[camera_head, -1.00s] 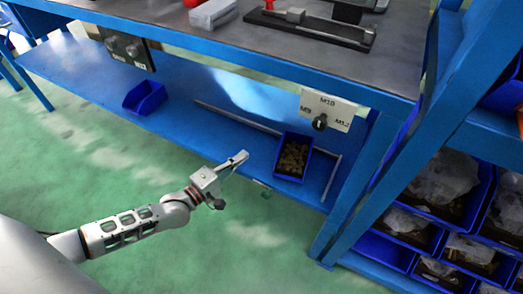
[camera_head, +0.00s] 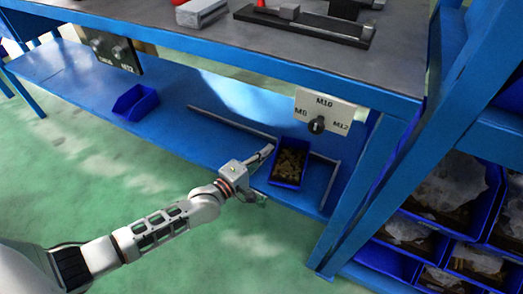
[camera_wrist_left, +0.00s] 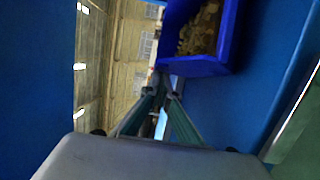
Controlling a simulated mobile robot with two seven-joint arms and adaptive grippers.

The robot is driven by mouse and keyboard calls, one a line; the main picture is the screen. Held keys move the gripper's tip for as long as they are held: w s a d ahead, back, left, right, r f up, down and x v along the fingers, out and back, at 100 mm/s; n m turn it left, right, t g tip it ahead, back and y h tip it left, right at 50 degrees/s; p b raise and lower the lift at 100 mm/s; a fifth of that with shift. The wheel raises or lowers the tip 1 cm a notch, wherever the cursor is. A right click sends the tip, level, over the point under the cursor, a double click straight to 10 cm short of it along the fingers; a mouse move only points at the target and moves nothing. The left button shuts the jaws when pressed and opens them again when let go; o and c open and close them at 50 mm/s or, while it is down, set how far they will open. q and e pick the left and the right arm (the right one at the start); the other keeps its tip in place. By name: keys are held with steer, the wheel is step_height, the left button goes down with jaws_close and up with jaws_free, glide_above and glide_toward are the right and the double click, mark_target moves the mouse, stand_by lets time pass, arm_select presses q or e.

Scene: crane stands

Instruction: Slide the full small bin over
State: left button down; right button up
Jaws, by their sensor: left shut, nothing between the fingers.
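The full small bin (camera_head: 285,184) is blue, holds brown pieces and sits on the blue lower shelf (camera_head: 215,130), toward its right end. In the left wrist view the bin (camera_wrist_left: 200,67) is at the top, with its contents showing. My left gripper (camera_head: 269,149) is shut and empty, its fingertips just left of the bin's left wall. In the left wrist view the closed fingers (camera_wrist_left: 172,88) end close to the bin's lower left corner. I cannot tell whether they touch it. My right gripper is not in view.
An empty blue bin (camera_head: 135,103) sits farther left on the shelf. A white dial plate (camera_head: 324,110) hangs above. A blue post (camera_head: 340,215) and stacked bins are at right.

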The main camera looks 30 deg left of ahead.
mark_target(289, 168)
arm_select(q)
steer(key=shift+d, duration=0.25)
steer(key=d+p, duration=0.1)
steer(key=d, duration=0.6)
steer(key=shift+s+r, duration=0.1)
steer(key=shift+s, duration=0.05)
steer(key=shift+s+d, duration=0.1)
steer(key=shift+d, duration=0.1)
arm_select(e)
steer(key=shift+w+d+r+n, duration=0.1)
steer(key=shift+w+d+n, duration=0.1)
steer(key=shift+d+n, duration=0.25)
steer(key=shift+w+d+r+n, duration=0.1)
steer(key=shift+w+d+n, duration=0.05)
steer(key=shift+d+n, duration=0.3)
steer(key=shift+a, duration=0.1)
